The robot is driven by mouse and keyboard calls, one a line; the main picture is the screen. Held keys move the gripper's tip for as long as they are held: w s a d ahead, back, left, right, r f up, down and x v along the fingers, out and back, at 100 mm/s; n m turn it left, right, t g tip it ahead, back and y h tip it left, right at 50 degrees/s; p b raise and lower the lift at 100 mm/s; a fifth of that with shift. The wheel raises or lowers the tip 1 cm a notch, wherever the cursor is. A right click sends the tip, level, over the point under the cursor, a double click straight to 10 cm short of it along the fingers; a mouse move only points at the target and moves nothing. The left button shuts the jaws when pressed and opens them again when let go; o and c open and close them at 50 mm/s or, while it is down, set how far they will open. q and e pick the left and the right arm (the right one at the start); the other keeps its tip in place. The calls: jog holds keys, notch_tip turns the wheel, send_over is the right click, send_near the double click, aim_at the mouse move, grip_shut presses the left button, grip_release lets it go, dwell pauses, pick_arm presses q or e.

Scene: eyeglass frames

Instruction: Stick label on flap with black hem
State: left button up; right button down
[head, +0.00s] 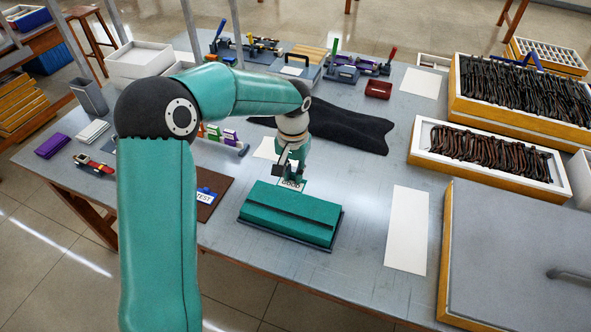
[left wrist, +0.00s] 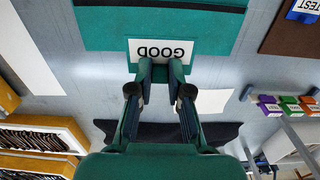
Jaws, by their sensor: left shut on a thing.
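A teal case (head: 285,222) with a dark line across its flap lies in the middle of the table. It also shows at the top of the left wrist view (left wrist: 110,28), with a black hem (left wrist: 175,4) at the picture's edge. My left gripper (head: 291,177) is at the case's far edge, shut on a white label reading GOOD (left wrist: 165,43). The label also shows under the gripper in the head view (head: 292,184). In the wrist view the label overlaps the edge of the teal case; I cannot tell whether it touches. My right gripper is not in view.
A brown board (head: 219,180) with a blue-and-white TEST tag (head: 204,197) lies left of the case. A black cloth (head: 350,130) lies behind it. A white sheet (head: 407,230) lies to the right, beside trays of eyeglass frames (head: 490,146) and a grey-topped box (head: 520,250).

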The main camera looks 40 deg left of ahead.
aim_at(294, 202)
pick_arm(q)
jog(key=shift+d+f, duration=0.1)
jog(key=shift+f, duration=0.05)
notch_tip(294, 202, down, 3)
jog(key=b, duration=0.3)
jog(key=shift+w+f, duration=0.1)
jog(key=shift+f, duration=0.05)
jog(key=shift+f+b, duration=1.25)
jog(key=shift+f, duration=0.4)
dwell(0.7)
jog(key=shift+f+b, duration=1)
jog(key=shift+f, duration=0.15)
